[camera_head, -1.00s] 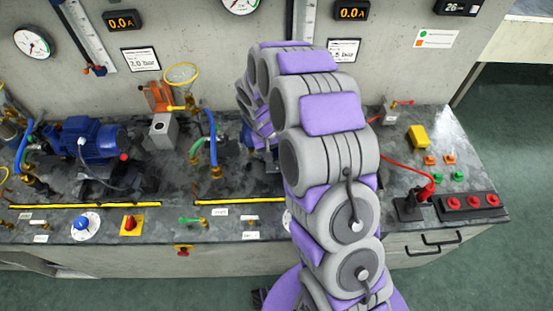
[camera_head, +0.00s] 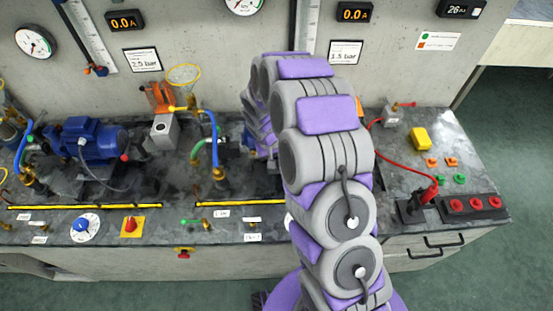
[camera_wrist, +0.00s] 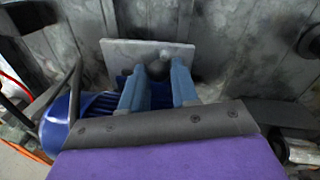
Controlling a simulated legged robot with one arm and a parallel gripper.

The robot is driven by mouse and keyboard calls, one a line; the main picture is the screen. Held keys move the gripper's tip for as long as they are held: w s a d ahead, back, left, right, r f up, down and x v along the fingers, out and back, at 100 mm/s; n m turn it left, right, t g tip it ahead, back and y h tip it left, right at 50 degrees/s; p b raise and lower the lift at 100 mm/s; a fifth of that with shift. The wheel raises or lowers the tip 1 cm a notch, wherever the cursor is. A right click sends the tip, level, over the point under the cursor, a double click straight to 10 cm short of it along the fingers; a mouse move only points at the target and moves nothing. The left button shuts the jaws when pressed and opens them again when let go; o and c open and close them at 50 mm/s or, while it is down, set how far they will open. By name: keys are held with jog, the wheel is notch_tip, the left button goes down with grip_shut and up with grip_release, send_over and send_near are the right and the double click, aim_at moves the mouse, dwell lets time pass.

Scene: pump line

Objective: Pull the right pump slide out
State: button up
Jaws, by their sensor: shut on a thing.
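In the wrist view a pale grey plate (camera_wrist: 128,50) with a dark round knob (camera_wrist: 158,70) stands in front of my gripper; it looks like the right pump slide. My gripper (camera_wrist: 157,76) has its two blue-grey fingers on either side of the knob and is shut on it. The fingers hide part of the knob and the plate's lower edge. A blue ribbed motor body (camera_wrist: 58,122) lies beside and below the fingers. In the head view my own arm covers the right pump, the slide and my gripper.
The left blue pump (camera_head: 95,140) stands on the dark worktop (camera_head: 185,182), with blue and green hoses near it. A red cable and a row of red buttons (camera_head: 475,203) lie at the right. Yellow strips (camera_head: 240,202) run along the front. The wall with gauges stands behind.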

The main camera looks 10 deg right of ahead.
grip_shut()
jog(key=shift+s, duration=0.1)
jog(key=s, duration=0.2)
jog(key=s+a, duration=0.1)
jog(key=s, duration=0.5)
jog(key=shift+s+a, duration=0.1)
jog(key=shift+a, duration=0.3)
jog(key=shift+s, duration=0.3)
jog(key=o, duration=0.6)
grip_release()
jog(key=shift+s+a, duration=0.1)
jog(key=shift+s, duration=0.05)
jog(key=shift+o, duration=0.5)
